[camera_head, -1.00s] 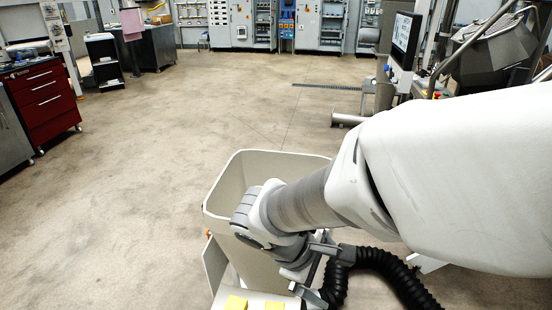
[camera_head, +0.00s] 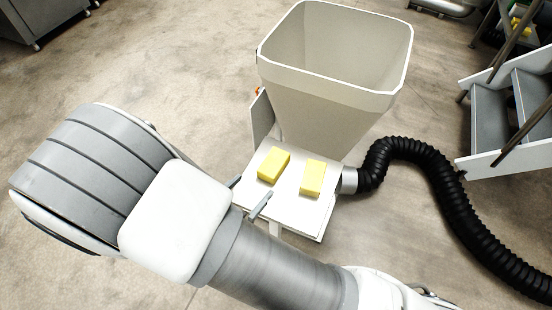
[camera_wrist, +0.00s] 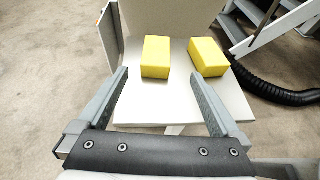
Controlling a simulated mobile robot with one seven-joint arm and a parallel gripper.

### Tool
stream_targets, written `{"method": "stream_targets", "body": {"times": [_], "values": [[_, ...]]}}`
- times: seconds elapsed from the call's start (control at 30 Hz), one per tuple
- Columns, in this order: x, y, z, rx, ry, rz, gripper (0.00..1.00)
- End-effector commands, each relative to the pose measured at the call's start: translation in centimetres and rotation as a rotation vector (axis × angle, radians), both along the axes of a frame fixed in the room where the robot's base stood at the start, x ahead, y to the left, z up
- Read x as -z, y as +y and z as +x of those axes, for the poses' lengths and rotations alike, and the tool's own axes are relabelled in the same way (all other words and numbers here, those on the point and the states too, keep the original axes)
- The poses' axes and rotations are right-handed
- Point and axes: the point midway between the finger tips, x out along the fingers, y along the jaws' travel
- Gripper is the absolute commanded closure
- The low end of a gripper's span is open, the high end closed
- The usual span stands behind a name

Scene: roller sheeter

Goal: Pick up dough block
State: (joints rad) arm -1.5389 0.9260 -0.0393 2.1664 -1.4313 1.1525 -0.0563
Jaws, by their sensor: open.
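Two yellow dough blocks lie apart on a white tray table (camera_head: 292,212). The left dough block (camera_head: 273,165) also shows in the wrist view (camera_wrist: 156,57), ahead of the gap between my fingers. The right dough block (camera_head: 313,178) shows in the wrist view (camera_wrist: 208,57) ahead of my right finger. My gripper (camera_wrist: 159,80) is open and empty, its fingers spread wide, short of the blocks.
A large cream hopper (camera_head: 335,110) stands right behind the table. A black ribbed hose (camera_head: 440,165) runs from the table's right side. Metal steps (camera_head: 510,115) stand at the right.

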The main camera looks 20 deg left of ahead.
Motion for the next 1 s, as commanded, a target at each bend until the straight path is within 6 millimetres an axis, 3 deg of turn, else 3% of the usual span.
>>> {"method": "stream_targets", "body": {"times": [0.5, 0.87, 1.0], "values": [[4.1, -1.6, 9.2, 0.0, -0.002, -0.003, 0.0], [5.0, -1.8, 11.6, 0.0, -0.002, -0.001, 0.0], [5.8, -1.8, 13.5, 0.001, -0.002, -0.001, 0.0]]}}
